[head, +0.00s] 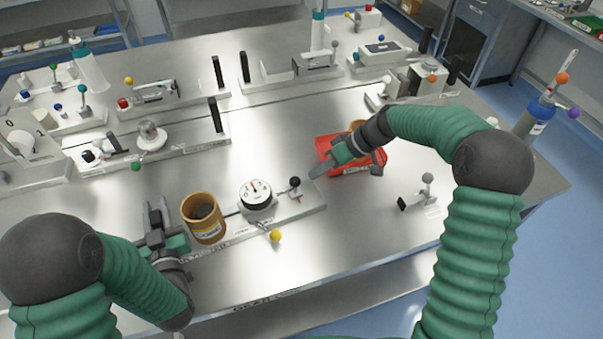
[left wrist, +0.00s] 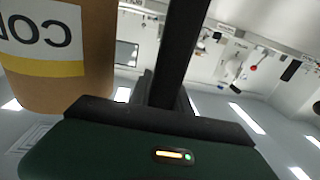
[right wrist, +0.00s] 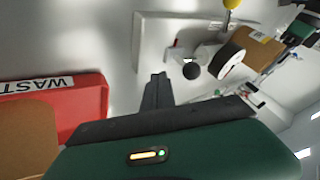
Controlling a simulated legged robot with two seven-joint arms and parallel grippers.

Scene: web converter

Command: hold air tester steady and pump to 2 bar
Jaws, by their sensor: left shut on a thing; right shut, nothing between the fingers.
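The air tester's long metal base (head: 312,203) lies at the front of the bench, with a round white dial gauge (head: 258,188) on it. A black ball knob (head: 295,182) stands on a lever at its right end; it also shows in the right wrist view (right wrist: 190,70). My left gripper (head: 157,212) is at the base's left end, shut on a black upright handle (left wrist: 183,50); the grip itself is partly hidden. My right gripper (head: 318,172) is shut and empty, just right of the black knob and apart from it. The needle reading is too small to tell.
A brown labelled cup (head: 203,220) stands close right of my left gripper; whether it touches the base is unclear. A yellow ball knob (head: 275,236) sticks out in front. A red waste bin (head: 378,163) lies under my right forearm. Other test stands fill the back.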

